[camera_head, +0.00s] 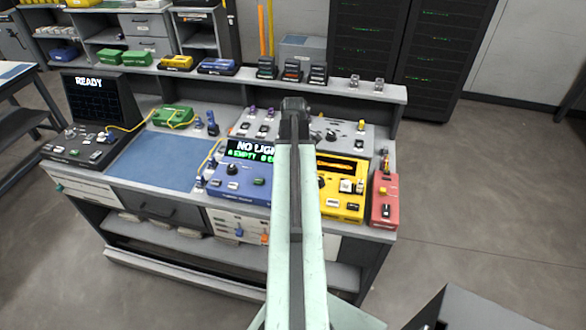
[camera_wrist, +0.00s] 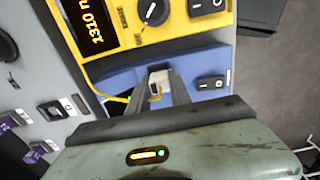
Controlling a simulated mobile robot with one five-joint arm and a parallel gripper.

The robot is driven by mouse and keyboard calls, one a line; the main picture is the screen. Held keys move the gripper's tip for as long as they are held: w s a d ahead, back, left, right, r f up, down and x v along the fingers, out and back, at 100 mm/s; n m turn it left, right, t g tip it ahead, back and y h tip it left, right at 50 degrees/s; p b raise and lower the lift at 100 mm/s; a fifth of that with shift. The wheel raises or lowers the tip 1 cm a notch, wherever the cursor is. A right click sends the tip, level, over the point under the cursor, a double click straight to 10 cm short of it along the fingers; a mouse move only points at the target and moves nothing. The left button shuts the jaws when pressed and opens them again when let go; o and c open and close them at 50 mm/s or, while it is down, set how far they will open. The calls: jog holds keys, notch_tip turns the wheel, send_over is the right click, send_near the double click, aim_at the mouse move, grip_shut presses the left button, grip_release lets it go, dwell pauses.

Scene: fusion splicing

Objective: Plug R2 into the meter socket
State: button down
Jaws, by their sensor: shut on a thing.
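The blue meter (camera_head: 245,182) stands on the bench left of my arm in the head view, its display (camera_head: 250,150) reading "NO LIGHT" and a partly covered line with "EMPTY". In the wrist view, the blue meter (camera_wrist: 208,64) lies below my gripper (camera_wrist: 158,92), which is shut on a small pale connector (camera_wrist: 158,77). I take it to be R2, though no label is readable. A yellow cable (camera_wrist: 118,99) shows just left of the fingers. The meter socket is hidden, and I cannot tell whether the connector touches it. My arm hides the gripper in the head view.
A yellow instrument (camera_head: 331,194) adjoins the meter on the right, with a red box (camera_head: 384,195) beyond. A grey panel (camera_wrist: 30,70) with purple connectors lies left in the wrist view. A blue mat (camera_head: 165,160) is clear; a screen (camera_head: 95,100) reads "READY".

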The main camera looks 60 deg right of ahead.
jog(key=shift+f+b, duration=0.3)
jog(key=shift+f, duration=0.1)
jog(key=c, duration=1.1)
grip_release()
jog(key=shift+r, duration=0.1)
notch_tip(320, 180, up, 8)
jog(key=p, duration=0.8)
jog(key=shift+f, duration=0.2)
